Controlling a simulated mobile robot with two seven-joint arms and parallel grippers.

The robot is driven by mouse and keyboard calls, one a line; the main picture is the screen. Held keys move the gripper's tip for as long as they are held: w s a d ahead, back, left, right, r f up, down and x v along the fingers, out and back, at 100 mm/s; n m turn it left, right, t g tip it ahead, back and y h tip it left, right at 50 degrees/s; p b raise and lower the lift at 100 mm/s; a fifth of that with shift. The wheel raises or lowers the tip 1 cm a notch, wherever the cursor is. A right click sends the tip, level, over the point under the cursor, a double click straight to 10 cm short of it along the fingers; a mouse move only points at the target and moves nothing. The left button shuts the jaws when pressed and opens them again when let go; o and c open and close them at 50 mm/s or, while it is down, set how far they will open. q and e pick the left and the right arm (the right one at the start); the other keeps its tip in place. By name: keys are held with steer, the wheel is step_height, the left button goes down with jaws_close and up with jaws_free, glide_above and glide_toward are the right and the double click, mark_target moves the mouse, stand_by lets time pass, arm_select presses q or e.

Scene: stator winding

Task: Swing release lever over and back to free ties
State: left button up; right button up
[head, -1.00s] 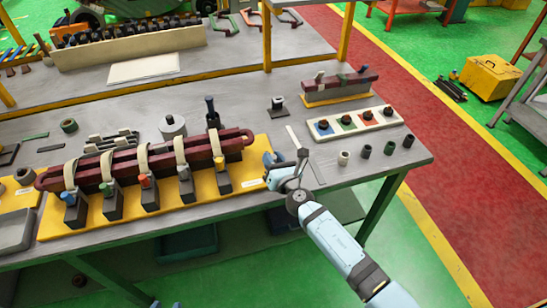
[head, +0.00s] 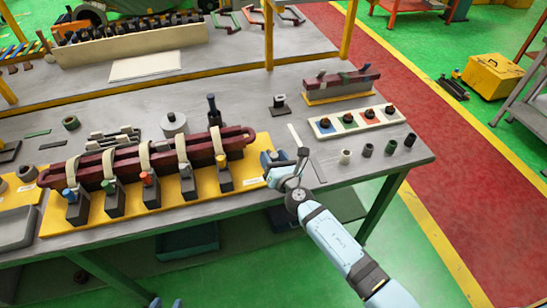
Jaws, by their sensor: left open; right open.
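A long dark red coil bar (head: 125,169) lies on a yellow fixture board (head: 165,207), wrapped by several cream ties (head: 181,149). Dark clamp blocks along its front carry coloured caps: blue (head: 69,194), green (head: 108,187), red (head: 147,178), grey and orange. I cannot tell which part is the release lever. My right gripper (head: 284,158) is open and appears empty at the board's right end; whether it touches anything is unclear.
A cream tray (head: 356,122) with coloured squares and a small red coil on a yellow block (head: 342,93) stand to the right. Several small cylinders (head: 368,150) line the right front. A thin pale strip (head: 295,134) lies beyond my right gripper. A grey bin (head: 15,229) stands at left.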

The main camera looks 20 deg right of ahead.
steer(key=s+d+b, duration=0.1)
steer(key=s+d, duration=0.1)
steer(key=s, duration=1.1)
steer(key=shift+s+d, duration=0.25)
steer(key=shift+s, duration=0.05)
steer(key=s+d+f+m+g+p, duration=0.1)
steer(key=s+f+m+g, duration=0.2)
steer(key=s+m, duration=0.6)
steer(key=s+d+f+m+g+p, duration=0.1)
steer(key=s+f+m+g, duration=0.2)
steer(key=s+m, duration=0.6)
steer(key=f+m, duration=0.2)
steer(key=m, duration=1.1)
steer(key=shift+d+m+g+p, duration=0.2)
steer(key=shift+m+g+p, duration=0.1)
steer(key=shift+g+p, duration=0.1)
